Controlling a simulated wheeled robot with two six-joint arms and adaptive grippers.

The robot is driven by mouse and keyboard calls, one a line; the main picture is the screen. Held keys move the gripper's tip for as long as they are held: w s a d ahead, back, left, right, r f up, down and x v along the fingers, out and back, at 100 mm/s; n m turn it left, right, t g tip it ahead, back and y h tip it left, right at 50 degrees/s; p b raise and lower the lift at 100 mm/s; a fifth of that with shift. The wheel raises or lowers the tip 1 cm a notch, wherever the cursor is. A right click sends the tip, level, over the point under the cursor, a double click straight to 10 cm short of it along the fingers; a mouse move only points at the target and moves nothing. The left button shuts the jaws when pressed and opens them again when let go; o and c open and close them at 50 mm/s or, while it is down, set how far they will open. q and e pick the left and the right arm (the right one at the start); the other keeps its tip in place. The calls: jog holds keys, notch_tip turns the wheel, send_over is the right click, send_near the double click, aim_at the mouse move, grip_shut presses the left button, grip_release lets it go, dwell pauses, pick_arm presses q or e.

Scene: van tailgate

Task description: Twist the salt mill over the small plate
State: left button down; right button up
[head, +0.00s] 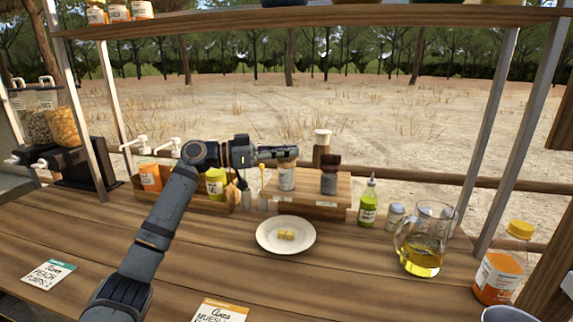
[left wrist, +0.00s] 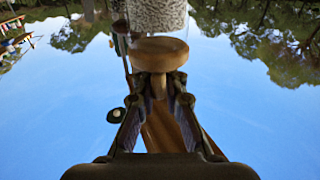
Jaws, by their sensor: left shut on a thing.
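My left gripper (head: 284,155) is shut on the wooden top of the salt mill (head: 286,179), which has a pale body with a label. In the left wrist view the fingers (left wrist: 158,92) close around the knob under the mill's round wooden cap (left wrist: 160,55), with white grains in the clear body beyond. The mill is upright at the left part of a wooden riser; I cannot tell whether it touches it. The small plate (head: 267,244), white with a few yellow pieces on it, lies on the counter in front of the riser. My right gripper is out of view.
A dark-topped mill (head: 329,180) stands just right on the wooden riser (head: 310,206), with a taller wooden mill (head: 321,143) behind. A green bottle (head: 368,203), oil jug (head: 422,258) and orange-labelled jar (head: 497,276) stand right. Counter around the plate is clear.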

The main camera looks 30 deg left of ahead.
pick_arm(q)
jog(key=shift+r+m+g+h+p, duration=0.25)
jog(key=shift+m+g+h+p, duration=0.2)
jog(key=shift+m+g+h, duration=0.65)
jog(key=m+g+p, duration=0.1)
jog(key=g, duration=0.1)
jog(key=shift+m+g+h, duration=0.3)
jog(key=shift+g+h, duration=0.1)
jog(key=shift+f+m+g+h+p, duration=0.15)
jog(key=shift+m+g+h+p, duration=0.15)
jog(key=shift+m+g+p, duration=0.8)
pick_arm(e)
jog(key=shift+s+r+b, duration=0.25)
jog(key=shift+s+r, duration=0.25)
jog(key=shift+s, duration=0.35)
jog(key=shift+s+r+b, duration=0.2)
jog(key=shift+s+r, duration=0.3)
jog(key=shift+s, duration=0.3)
pick_arm(q)
jog(key=shift+f+m+g+p, duration=0.25)
jog(key=shift+m+g+p, duration=0.1)
jog(key=shift+g, duration=0.95)
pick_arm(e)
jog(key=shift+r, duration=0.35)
pick_arm(q)
jog(key=c, duration=1.4)
grip_release()
jog(key=shift+r, duration=0.1)
